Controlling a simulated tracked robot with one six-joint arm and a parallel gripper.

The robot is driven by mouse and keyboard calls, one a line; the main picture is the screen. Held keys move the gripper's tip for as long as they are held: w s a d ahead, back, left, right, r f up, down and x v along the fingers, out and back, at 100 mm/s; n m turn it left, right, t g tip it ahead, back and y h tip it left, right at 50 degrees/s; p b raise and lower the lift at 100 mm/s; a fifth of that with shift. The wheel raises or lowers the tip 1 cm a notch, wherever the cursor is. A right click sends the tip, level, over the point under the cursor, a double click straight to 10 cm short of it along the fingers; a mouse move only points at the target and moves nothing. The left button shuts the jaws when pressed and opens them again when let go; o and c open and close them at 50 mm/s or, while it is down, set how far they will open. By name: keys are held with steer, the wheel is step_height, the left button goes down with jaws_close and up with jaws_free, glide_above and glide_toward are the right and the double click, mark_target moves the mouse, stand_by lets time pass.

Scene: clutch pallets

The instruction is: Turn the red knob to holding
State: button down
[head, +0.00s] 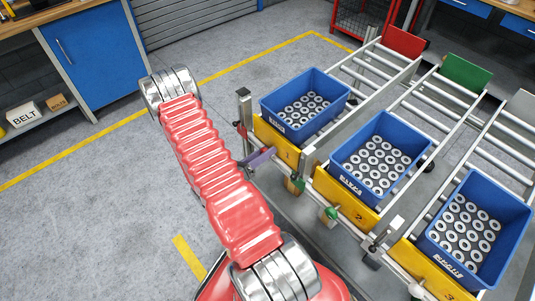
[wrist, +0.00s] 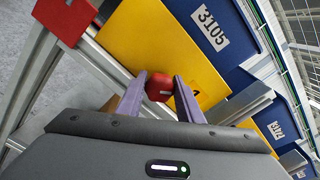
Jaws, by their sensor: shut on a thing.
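The red knob (wrist: 159,87) sits in front of the yellow front panel (wrist: 160,35) of the first lane, which also shows in the head view (head: 272,143). My gripper (wrist: 159,92) has its two purple fingers on either side of the knob and is shut on it. In the head view my gripper (head: 258,158) reaches the front of lane 1 from the left, and the knob is hidden there. I cannot make out a pointer or the holding mark, so the knob's setting cannot be told.
Blue crates of ring-shaped parts (head: 262,102) stand on three roller lanes to the right. A green knob (head: 331,213) is on lane 2. A red plate (wrist: 66,20) is near my gripper. A blue cabinet (head: 95,55) stands back left; the floor left is clear.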

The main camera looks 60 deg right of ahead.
stand_by(0.3)
steer(key=c, duration=1.7)
jaws_free()
steer(key=o, duration=0.4)
steer(key=shift+o, duration=0.4)
steer(key=shift+w, duration=0.2)
steer(key=v, duration=1.3)
steer(key=shift+a, duration=0.35)
